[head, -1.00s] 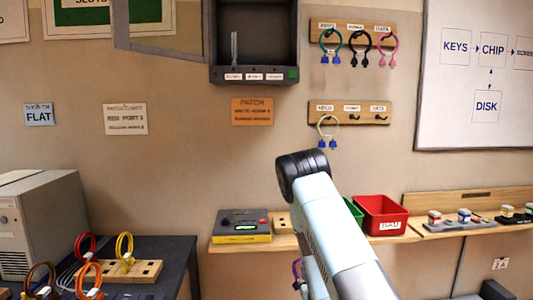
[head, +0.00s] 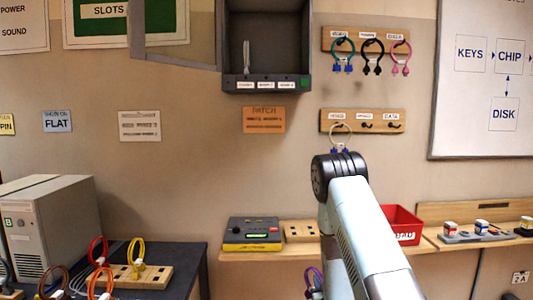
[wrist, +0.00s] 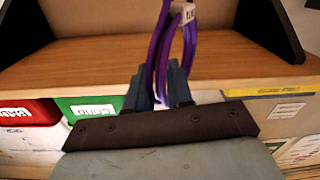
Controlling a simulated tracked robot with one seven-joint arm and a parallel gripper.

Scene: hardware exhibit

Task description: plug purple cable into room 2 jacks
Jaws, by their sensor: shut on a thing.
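The purple cable (wrist: 190,45) is a loop with a small white tag, held at my gripper (wrist: 160,88) in the wrist view. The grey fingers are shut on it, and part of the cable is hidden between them. In the head view, a bit of the purple cable (head: 314,283) shows low, left of my arm, which hides the gripper. A wall plate marked 2A (head: 520,277) is at the lower right; its openings are too small to make out. An orange PATCH sign (head: 264,120) hangs on the wall, its small text blurred.
A wooden shelf (head: 280,254) carries a yellow-and-grey device (head: 252,234), a wooden block (head: 302,232) and a red bin (head: 403,226). A green bin (wrist: 92,108) shows in the wrist view. A dark table (head: 185,262) at left holds coloured cable loops. Hook racks hang above.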

